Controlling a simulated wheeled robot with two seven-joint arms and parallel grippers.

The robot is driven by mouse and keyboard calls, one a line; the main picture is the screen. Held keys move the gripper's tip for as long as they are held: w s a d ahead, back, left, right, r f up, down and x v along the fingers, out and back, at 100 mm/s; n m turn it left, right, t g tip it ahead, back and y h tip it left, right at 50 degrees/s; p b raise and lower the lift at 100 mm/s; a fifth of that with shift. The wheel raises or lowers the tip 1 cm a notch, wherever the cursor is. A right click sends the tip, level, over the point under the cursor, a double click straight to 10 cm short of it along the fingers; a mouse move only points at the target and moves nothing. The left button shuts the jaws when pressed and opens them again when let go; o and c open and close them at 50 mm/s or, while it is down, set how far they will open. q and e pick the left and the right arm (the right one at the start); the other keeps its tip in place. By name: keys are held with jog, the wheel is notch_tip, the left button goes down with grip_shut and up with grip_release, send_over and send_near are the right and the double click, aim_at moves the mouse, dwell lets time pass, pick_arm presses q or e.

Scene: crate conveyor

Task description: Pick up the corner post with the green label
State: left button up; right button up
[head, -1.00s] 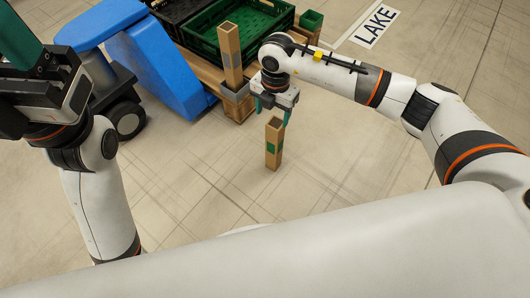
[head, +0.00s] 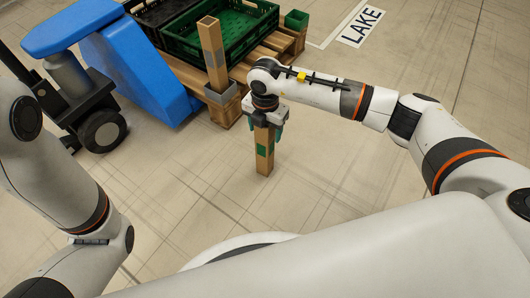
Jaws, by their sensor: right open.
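The corner post (head: 264,165) is a square brown post with a green label on its side, standing upright on the floor near the middle of the head view. My right gripper (head: 266,127) points down over its top, with teal fingers around the upper part of the post. The gripper is open, and I cannot tell whether a finger touches the post. The top end of the post is hidden by the gripper. My left arm shows at the left edge, but its gripper is out of view.
Another brown post (head: 212,58) stands in a grey holder (head: 222,97) at the corner of a wooden pallet (head: 273,49). The pallet carries a green crate (head: 262,20) and a black crate. A blue wheeled machine (head: 140,75) stands at the left. The floor around the labelled post is clear.

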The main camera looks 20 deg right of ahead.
jog(key=shift+f+b, duration=0.3)
jog(key=shift+f, duration=0.6)
jog(key=shift+r, duration=0.1)
jog(key=c, duration=1.4)
